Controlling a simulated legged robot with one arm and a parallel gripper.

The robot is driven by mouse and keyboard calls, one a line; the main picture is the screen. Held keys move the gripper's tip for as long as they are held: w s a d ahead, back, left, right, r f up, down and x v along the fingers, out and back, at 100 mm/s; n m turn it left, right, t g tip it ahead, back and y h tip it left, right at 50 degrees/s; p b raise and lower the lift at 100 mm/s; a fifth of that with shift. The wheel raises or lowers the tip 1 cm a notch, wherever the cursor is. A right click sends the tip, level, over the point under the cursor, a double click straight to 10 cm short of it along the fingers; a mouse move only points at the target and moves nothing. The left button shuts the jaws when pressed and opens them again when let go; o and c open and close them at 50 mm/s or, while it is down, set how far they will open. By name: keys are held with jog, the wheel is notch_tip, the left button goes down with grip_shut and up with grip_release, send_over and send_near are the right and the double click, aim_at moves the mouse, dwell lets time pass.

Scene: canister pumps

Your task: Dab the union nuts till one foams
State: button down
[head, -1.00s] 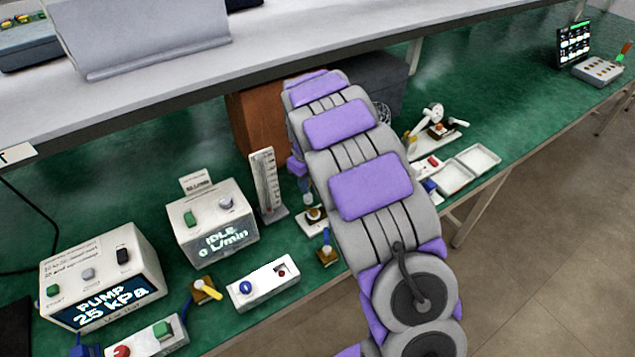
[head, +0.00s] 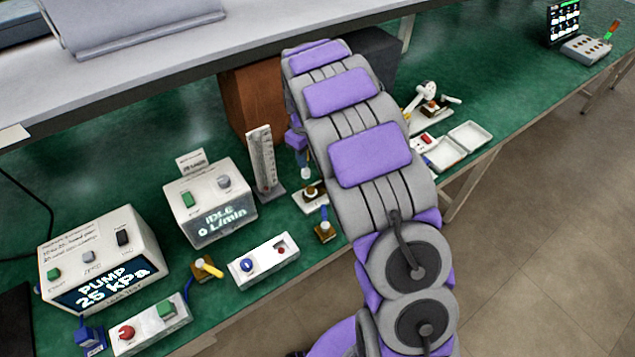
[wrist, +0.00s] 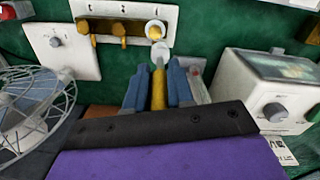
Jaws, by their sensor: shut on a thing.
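In the wrist view, my gripper (wrist: 158,75) has its two blue fingers shut on a yellow-handled dabber (wrist: 158,92) with a pale tip pointing away. A white plate (wrist: 103,10) carries three brass union nuts: the left nut (wrist: 84,27), the middle nut (wrist: 119,30) and the right nut (wrist: 155,33). The dabber tip is in front of the right nut; I cannot tell whether it touches. Pale round shapes show at the right nut; whether they are foam or parts is unclear. In the head view my arm hides the nuts and most of my gripper.
A wire-caged fan (wrist: 35,105) stands left in the wrist view, and a white box with knobs (wrist: 268,85) stands right. In the head view, the pump box (head: 100,262) reads 25 kPa, and the flow meter box (head: 208,203) reads IDLE, 0 L/min.

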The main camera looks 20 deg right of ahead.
jog(key=w+d+f+p, duration=0.1)
jog(key=w+d+f, duration=0.1)
jog(key=d, duration=0.8)
jog(key=f, duration=0.1)
jog(key=a+f+b, duration=0.1)
jog(key=f, duration=0.2)
jog(key=shift+a, duration=0.3)
jog(key=shift+d+r, duration=0.15)
jog(key=shift+d, duration=0.15)
jog(key=shift+d+r, duration=0.1)
jog(key=shift+r, duration=0.1)
jog(key=shift+a+r+p, duration=0.3)
jog(key=shift+r+p, duration=0.05)
jog(key=shift+r, duration=0.55)
jog(key=shift+a+r+p, duration=0.35)
jog(key=shift+r, duration=0.55)
jog(key=shift+a+r+p, duration=0.3)
jog(key=shift+r+p, duration=0.05)
jog(key=shift+r, duration=0.55)
